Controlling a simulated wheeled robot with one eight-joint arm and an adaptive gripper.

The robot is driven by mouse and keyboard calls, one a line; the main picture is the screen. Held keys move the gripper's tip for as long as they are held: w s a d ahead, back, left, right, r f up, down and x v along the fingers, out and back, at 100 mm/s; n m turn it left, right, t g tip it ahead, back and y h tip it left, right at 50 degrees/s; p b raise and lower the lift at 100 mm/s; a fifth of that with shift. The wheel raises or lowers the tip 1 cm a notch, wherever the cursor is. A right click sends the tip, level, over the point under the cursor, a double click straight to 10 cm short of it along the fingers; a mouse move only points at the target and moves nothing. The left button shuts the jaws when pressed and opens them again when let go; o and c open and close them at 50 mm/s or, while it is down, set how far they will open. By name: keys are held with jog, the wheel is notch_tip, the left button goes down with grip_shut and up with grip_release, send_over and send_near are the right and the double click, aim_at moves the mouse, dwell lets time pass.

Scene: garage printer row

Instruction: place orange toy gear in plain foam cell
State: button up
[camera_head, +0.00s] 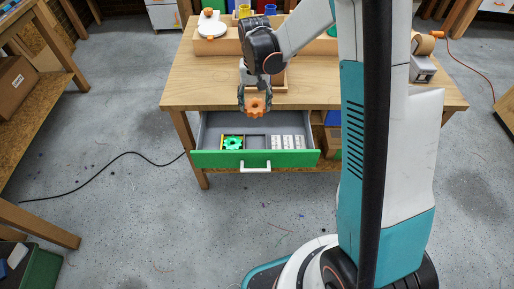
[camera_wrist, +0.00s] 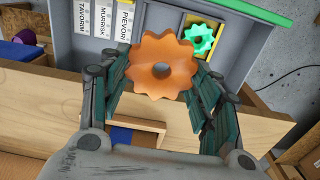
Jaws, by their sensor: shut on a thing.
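My gripper (camera_head: 256,99) is shut on the orange toy gear (camera_head: 258,106), held above the table's front edge and the back of the open drawer. In the wrist view the orange gear (camera_wrist: 165,46) sits between the two fingers, broad face toward the camera. The drawer (camera_head: 294,159) has a green front and a grey inside. Its middle cell (camera_head: 255,141) looks plain dark grey and empty; in the wrist view the orange gear partly hides it. The cell to its left has yellow edging and holds a green gear (camera_head: 233,143), also in the wrist view (camera_wrist: 199,40).
White labelled boxes (camera_head: 288,142) fill the drawer's right side; their labels show in the wrist view (camera_wrist: 104,22). The drawer handle (camera_head: 255,168) sticks out in front. The wooden table (camera_head: 200,85) bears a white scale-like device (camera_head: 212,28) and cups at the back.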

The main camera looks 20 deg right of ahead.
notch_tip(320, 180, down, 19)
jog(key=b, duration=0.6)
jog(key=shift+r+b, duration=0.1)
jog(key=shift+b, duration=0.25)
jog(key=shift+w+f, duration=0.1)
jog(key=shift+f, duration=0.25)
jog(key=shift+f, duration=0.25)
jog(key=o, duration=1)
